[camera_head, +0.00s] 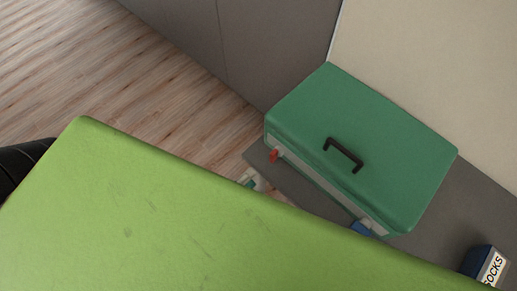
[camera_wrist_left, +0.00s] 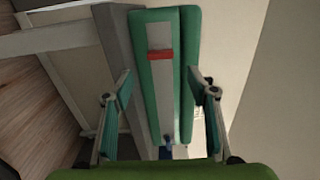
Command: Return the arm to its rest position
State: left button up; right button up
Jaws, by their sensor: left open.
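My left gripper (camera_wrist_left: 166,84) is open in the left wrist view, with one finger on each side of the picture. Nothing is held between the fingers. A green lidded case (camera_head: 385,130) with a black handle shows beyond it, and its lid also shows in the left wrist view (camera_wrist_left: 188,60), between the fingers but farther off. In the head view a large bright green surface, seemingly part of my own arm, covers the lower left and hides what is below. The left fingers do not show clearly there. My right gripper is not in view.
The case stands on a grey surface (camera_head: 455,205) against a pale wall (camera_head: 430,60). A dark blue box marked SOCKS (camera_head: 487,265) is at the lower right. A small red latch (camera_head: 273,156) is on the case's front. Wood floor (camera_head: 90,80) is open at upper left.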

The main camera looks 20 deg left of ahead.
pick_arm(q)
jog(key=shift+s+a, duration=0.2)
jog(key=shift+s, duration=0.35)
jog(key=s+a+f+n+g+y, duration=0.1)
jog(key=s+f+n+g+y, duration=0.3)
jog(key=f, duration=0.8)
jog(key=w+a+f+n+g, duration=0.1)
jog(key=a+f+n+g, duration=0.15)
jog(key=f+n, duration=0.75)
jog(key=s+a+f+n+g, duration=0.1)
jog(key=s+f+n+g, duration=0.1)
jog(key=s+f, duration=0.4)
jog(key=s+a+f+n+g+y, duration=0.1)
jog(key=s+a+f+n+g, duration=0.1)
jog(key=s+f+g, duration=0.2)
jog(key=s+a+f+n+g+y, duration=0.1)
jog(key=s+f+g, duration=0.2)
jog(key=s+f, duration=0.4)
notch_tip(320, 180, down, 2)
jog(key=shift+s+a+f+n, duration=0.1)
jog(key=shift+s+a+n, duration=0.2)
jog(key=shift+n, duration=0.1)
jog(key=shift+g, duration=0.25)
